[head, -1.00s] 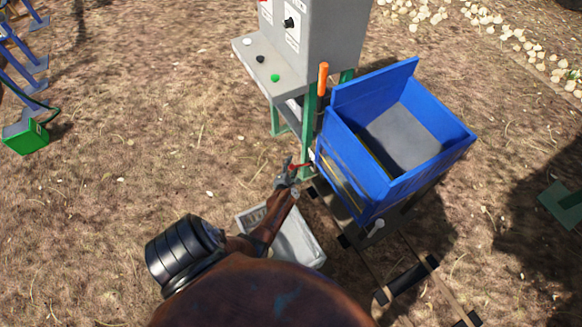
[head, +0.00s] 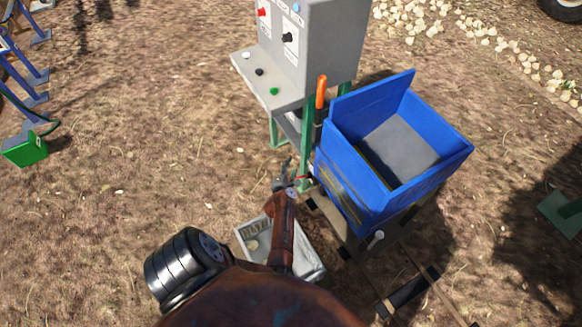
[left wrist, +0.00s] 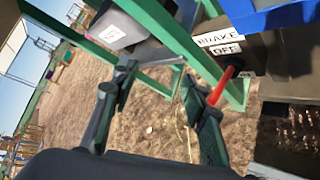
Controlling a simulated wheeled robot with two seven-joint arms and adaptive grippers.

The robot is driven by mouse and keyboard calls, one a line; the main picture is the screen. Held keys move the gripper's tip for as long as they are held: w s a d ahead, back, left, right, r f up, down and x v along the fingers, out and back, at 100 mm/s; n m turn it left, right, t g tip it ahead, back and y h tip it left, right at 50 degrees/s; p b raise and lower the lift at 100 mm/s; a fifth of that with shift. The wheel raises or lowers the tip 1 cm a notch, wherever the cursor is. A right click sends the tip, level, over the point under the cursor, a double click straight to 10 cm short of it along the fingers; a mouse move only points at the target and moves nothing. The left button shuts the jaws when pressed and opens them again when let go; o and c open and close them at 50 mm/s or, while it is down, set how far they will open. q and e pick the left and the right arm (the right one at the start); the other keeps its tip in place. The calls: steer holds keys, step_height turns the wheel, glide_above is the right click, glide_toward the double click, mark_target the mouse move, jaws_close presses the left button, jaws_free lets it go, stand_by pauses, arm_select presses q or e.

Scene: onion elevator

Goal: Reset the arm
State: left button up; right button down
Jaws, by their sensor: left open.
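My left arm (head: 282,228) reaches forward from the bottom of the head view. My left gripper (head: 284,177) is beside the green stand leg, near the lower left corner of the blue bin. In the left wrist view the two dark fingers of my left gripper (left wrist: 157,77) are spread apart with nothing between them. A red lever (left wrist: 221,86) shows just right of the right-hand finger, under a BRAKE OFF label (left wrist: 222,44). I cannot tell whether the finger touches the lever. My right gripper is in neither view.
The blue bin (head: 354,188) stands on rails (head: 437,298). A grey control box (head: 322,45) with buttons and an orange-handled lever (head: 321,92) are behind. A grey crate (head: 311,262) lies under my left arm. Open ground is to the left.

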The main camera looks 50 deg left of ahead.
arm_select(q)
steer(key=shift+d+r, duration=0.1)
steer(key=shift+r, duration=0.65)
